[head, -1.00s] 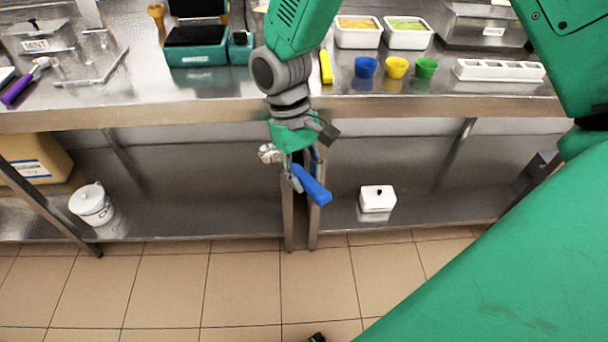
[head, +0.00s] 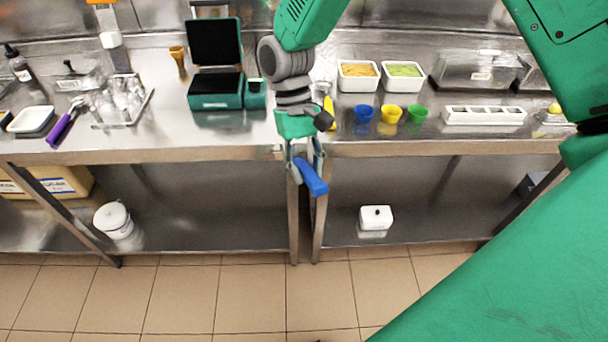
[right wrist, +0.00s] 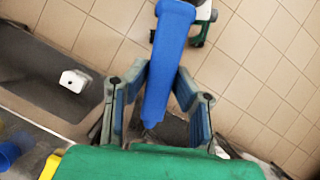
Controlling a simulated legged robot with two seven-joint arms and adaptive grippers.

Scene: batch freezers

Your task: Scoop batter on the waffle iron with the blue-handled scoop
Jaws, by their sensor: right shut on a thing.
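My right gripper (head: 304,158) is shut on the blue-handled scoop (head: 311,177), in front of the counter's front edge. In the right wrist view the blue handle (right wrist: 168,60) lies between the two fingers (right wrist: 160,95); I cannot make out the scoop's bowl. The teal waffle iron (head: 215,90) stands on the counter, left of my right arm, with its dark lid raised. White pans with orange (head: 359,70) and green (head: 404,70) contents stand right of the arm; I cannot tell whether either is batter. My left gripper is not in view.
Blue (head: 364,114), yellow (head: 390,114) and green (head: 417,114) cups stand near the counter's front edge (head: 440,146). A yellow handle (head: 329,106) lies close to my arm. A purple-handled tool (head: 62,128) and a clear tray (head: 125,105) are at left. A white box (head: 376,217) sits on the lower shelf.

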